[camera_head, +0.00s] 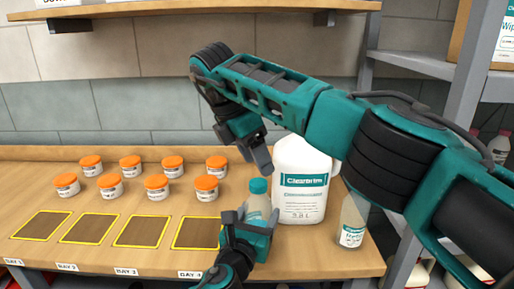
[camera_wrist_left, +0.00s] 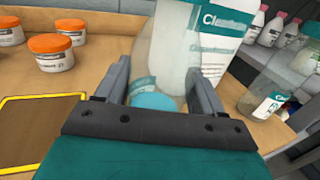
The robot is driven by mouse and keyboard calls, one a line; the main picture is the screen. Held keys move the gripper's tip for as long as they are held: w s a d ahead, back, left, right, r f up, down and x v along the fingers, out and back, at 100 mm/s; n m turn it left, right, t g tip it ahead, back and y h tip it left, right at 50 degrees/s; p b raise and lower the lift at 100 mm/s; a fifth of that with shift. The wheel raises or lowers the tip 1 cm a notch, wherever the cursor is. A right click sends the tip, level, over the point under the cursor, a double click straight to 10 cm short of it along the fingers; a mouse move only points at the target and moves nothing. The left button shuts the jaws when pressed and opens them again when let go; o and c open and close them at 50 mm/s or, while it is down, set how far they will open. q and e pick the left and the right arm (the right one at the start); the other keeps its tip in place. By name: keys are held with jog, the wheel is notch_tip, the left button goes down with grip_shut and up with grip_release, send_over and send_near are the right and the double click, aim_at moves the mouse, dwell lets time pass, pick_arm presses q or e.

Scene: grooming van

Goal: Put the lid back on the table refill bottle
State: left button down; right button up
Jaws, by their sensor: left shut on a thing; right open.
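A translucent bottle with a teal cap (camera_head: 258,187) stands on the table in front of the large white jug. My left gripper (camera_head: 247,218) is shut around this bottle's body, below the cap. In the left wrist view the bottle (camera_wrist_left: 163,45) is between the two fingers, its top outside the picture. A rounded teal shape (camera_wrist_left: 155,102) shows low between the fingers; I cannot tell what part it is. My right gripper (camera_head: 258,152) is open and empty, just above the cap and apart from it. Another translucent labelled bottle (camera_head: 352,220) stands at the right; my right arm hides its top.
The white jug (camera_head: 302,180) stands close behind the held bottle. Several orange-lidded jars (camera_head: 157,187) stand in two rows at the left. Yellow-edged dark squares (camera_head: 142,231) lie empty along the front. A shelf (camera_head: 150,10) spans above; a metal rack post (camera_head: 470,65) stands at right.

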jog(key=n, duration=0.5)
jog(key=shift+r, duration=0.2)
jog(key=n, duration=0.3)
jog(key=n+y, duration=0.1)
jog(key=n, duration=0.1)
jog(key=shift+d+r+n+g, duration=0.1)
jog(key=shift+d+n+g, duration=0.05)
jog(key=shift+n+g, duration=0.2)
jog(key=n, duration=0.5)
jog(key=shift+w+r+y, duration=0.1)
jog(key=shift+r+y, duration=0.1)
jog(key=shift+y, duration=0.1)
jog(key=n, duration=0.4)
jog(key=shift+d+r, duration=0.1)
jog(key=n, duration=0.5)
jog(key=shift+r+g+y, duration=0.25)
jog(key=shift+y, duration=0.15)
jog(key=n, duration=0.4)
jog(key=shift+r, duration=0.15)
jog(key=n, duration=0.3)
jog(key=n+y, duration=0.1)
jog(key=n, duration=0.1)
jog(key=shift+r, duration=0.25)
jog(key=n, duration=0.5)
jog(key=shift+r+g+y, duration=0.25)
jog(key=shift+g+y, duration=0.05)
jog(key=shift+d+f, duration=0.1)
